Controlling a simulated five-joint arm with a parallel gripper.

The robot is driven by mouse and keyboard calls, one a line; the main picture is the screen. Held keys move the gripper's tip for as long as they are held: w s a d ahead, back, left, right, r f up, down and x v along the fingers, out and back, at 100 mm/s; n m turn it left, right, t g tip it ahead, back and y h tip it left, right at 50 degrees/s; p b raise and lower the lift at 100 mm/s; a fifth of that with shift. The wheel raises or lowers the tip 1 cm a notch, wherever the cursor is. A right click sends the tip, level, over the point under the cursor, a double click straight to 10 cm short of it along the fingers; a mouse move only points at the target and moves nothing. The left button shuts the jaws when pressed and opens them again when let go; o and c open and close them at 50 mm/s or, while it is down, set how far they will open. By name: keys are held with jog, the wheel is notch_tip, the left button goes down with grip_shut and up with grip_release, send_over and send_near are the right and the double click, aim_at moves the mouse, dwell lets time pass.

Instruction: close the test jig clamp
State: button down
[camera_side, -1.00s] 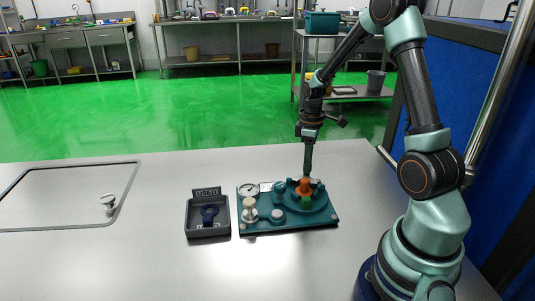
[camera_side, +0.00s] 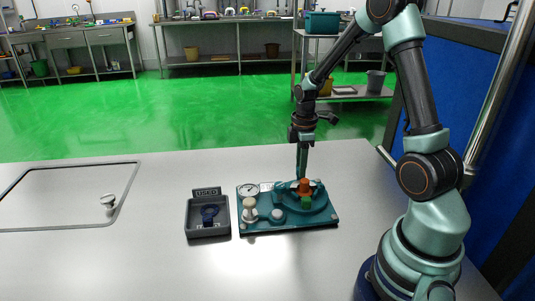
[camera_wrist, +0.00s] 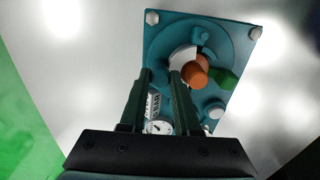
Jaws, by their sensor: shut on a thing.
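The test jig (camera_side: 262,225) is a teal plate on the table, with a raised round part that carries the clamp. An orange cylinder (camera_side: 304,187) and a green block (camera_side: 306,203) sit there; the wrist view shows the orange cylinder (camera_wrist: 194,70) and the green block (camera_wrist: 224,80) beside a white piece (camera_wrist: 184,55). My gripper (camera_side: 301,177) points down at the clamp, behind the orange cylinder. In the wrist view my gripper (camera_wrist: 160,73) has its fingers a little apart around a part of the clamp, which they mostly hide.
A pale knob (camera_side: 250,204) and a gauge (camera_side: 249,189) are on the jig's left side. A dark tray (camera_side: 190,222) labelled USED, with a dark blue ring (camera_side: 209,214) in it, stands just left of the jig. The table in front is clear.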

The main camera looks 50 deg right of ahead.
jog(key=shift+w+r, duration=0.1)
jog(key=c, duration=0.6)
grip_release()
notch_tip(320, 180, up, 12)
jog(key=shift+r, duration=0.1)
jog(key=s+a+r+m+t, duration=0.2)
jog(key=a+m, duration=0.1)
jog(key=a, duration=0.3)
jog(key=s+a+r+m+t, duration=0.1)
jog(key=s+a+r+m, duration=0.1)
jog(key=a, duration=0.3)
jog(key=s+a+r+m+t, duration=0.2)
jog(key=a+m, duration=0.2)
jog(key=a, duration=0.2)
jog(key=shift+s+a+r+t, duration=0.1)
jog(key=shift+s+a+t, duration=0.1)
jog(key=shift+a+t, duration=0.15)
